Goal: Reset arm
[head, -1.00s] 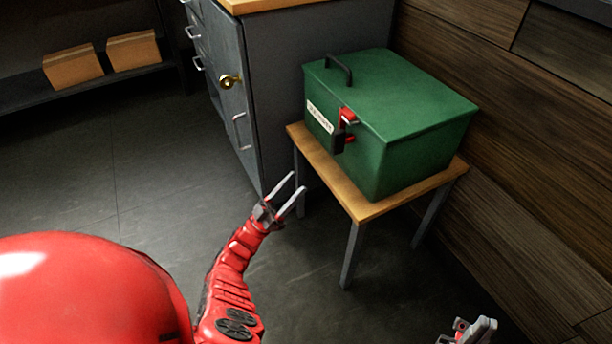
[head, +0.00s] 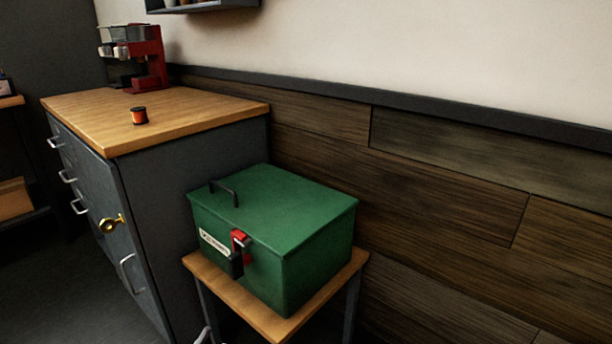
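Only the pale fingertip part of my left gripper (head: 205,336) shows at the bottom edge of the head view, just left of the small table's near legs. The rest of it is cut off, so I cannot tell whether it is open or shut. My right gripper is out of view. No contact between a gripper and any object shows.
A green lidded box (head: 275,225) with a red latch and dark padlock (head: 238,255) sits on a small wooden table (head: 355,265). Left of it stands a grey cabinet (head: 165,195) bearing an orange pod (head: 139,116) and a red brewer (head: 140,60). A wood-panelled wall (head: 440,190) bounds the right.

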